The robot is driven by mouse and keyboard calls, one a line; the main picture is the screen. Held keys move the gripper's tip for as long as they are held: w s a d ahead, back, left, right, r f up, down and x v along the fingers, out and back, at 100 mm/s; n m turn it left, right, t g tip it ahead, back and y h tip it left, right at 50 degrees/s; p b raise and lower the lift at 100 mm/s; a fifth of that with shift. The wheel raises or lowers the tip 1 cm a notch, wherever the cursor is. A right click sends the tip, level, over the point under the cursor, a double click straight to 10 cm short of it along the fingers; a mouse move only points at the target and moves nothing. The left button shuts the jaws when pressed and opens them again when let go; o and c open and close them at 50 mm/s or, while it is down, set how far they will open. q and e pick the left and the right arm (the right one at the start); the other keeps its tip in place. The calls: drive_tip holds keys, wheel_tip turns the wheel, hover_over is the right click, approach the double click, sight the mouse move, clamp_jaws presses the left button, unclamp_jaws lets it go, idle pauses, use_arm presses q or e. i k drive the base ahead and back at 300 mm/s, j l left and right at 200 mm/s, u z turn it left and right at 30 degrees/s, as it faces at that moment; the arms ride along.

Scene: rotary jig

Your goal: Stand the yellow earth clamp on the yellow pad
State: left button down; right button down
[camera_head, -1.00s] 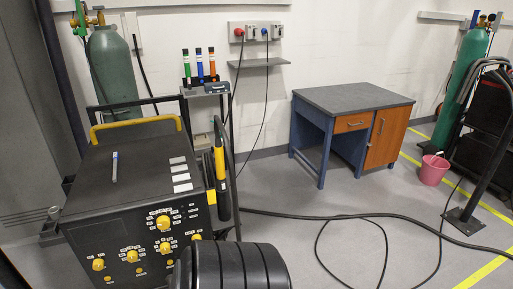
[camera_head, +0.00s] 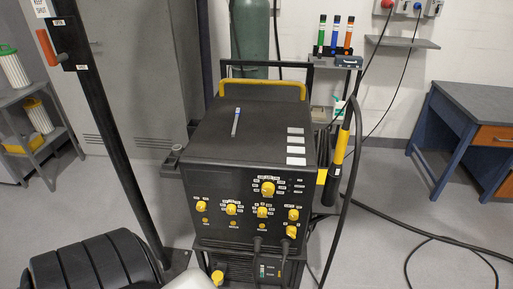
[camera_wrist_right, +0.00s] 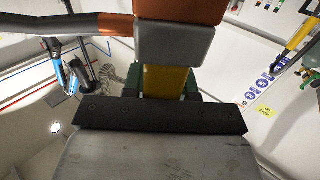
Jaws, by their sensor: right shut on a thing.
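In the right wrist view my right gripper (camera_wrist_right: 165,84) is shut on the yellow earth clamp (camera_wrist_right: 166,80). The clamp's yellow part sits between the fingers, with a copper-coloured and grey block (camera_wrist_right: 178,42) beyond it. A dark cable with an orange-brown end runs from it to the left. In the head view neither gripper shows. A small yellow patch (camera_head: 321,177) is at the right edge of the black welding machine (camera_head: 240,140); I cannot tell whether it is the yellow pad.
A marker (camera_head: 236,122) and pale cards (camera_head: 296,148) lie on the machine's top. A black post (camera_head: 110,150) stands to its left. A torch (camera_head: 340,150) with a cable hangs on its right. A blue desk (camera_head: 460,135) stands at the right, with cables on the floor before it.

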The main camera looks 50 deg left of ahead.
sight(324, 175)
drive_tip(key=i+u, duration=0.1)
drive_tip(key=u, duration=0.3)
drive_tip(key=i+l+u, duration=0.1)
drive_tip(key=u, duration=0.35)
drive_tip(key=i+l+u, duration=0.1)
drive_tip(key=u, duration=0.3)
drive_tip(key=l+u, duration=0.2)
drive_tip(key=u, duration=0.2)
drive_tip(key=i+l+u, duration=0.1)
drive_tip(key=u, duration=0.3)
drive_tip(key=l+u, duration=0.35)
drive_tip(key=l, duration=0.3)
drive_tip(key=l+u, duration=0.3)
drive_tip(key=l, duration=0.3)
drive_tip(key=k+l+u, duration=0.15)
drive_tip(key=l+u, duration=0.2)
drive_tip(key=l, duration=0.6)
drive_tip(key=k+l, duration=0.1)
drive_tip(key=l, duration=0.2)
